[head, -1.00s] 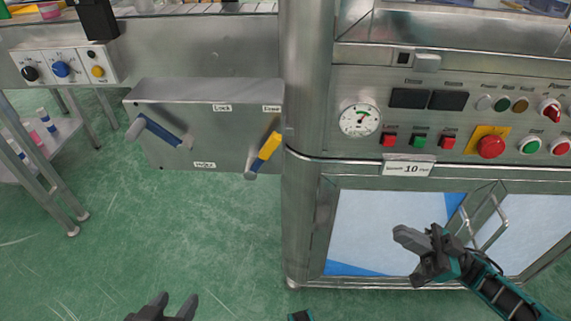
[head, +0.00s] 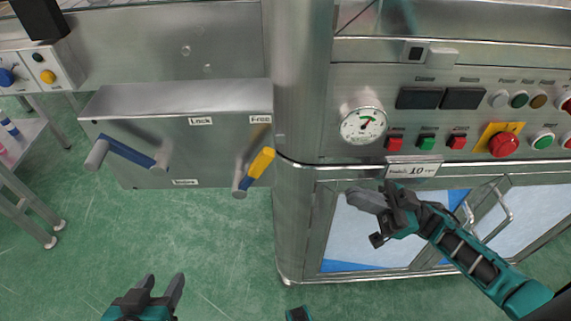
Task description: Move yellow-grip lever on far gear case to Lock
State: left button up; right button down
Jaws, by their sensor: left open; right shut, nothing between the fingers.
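The gear case (head: 215,160) is a grey metal box on the machine's left side, with labels Lock (head: 201,121) and Free (head: 260,119) on its face. The yellow-grip lever (head: 261,163) is at the case's right end, below the Free label. It tilts, yellow grip up and right, blue part and grey knob down and left. My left gripper (head: 165,290) is open and empty at the bottom, below the case and apart from it. My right gripper (head: 366,200) is shut and empty in front of the cabinet doors, right of the lever.
A blue lever (head: 132,154) is on the case's left part. A round steel column (head: 301,90) stands right of the case. A control panel with a gauge (head: 363,125) and red emergency button (head: 504,146) is further right. Green floor (head: 100,250) is clear below the case.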

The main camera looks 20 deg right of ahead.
send_near(267, 165)
jog(key=x, duration=0.5)
jog(key=shift+w+a+f, duration=0.2)
jog(key=shift+w+f, duration=0.05)
jog(key=shift+w, duration=0.05)
jog(key=shift+w+a+r, duration=0.15)
jog(key=shift+a+r, duration=0.15)
jog(key=shift+a, duration=0.3)
jog(key=shift+r, duration=0.15)
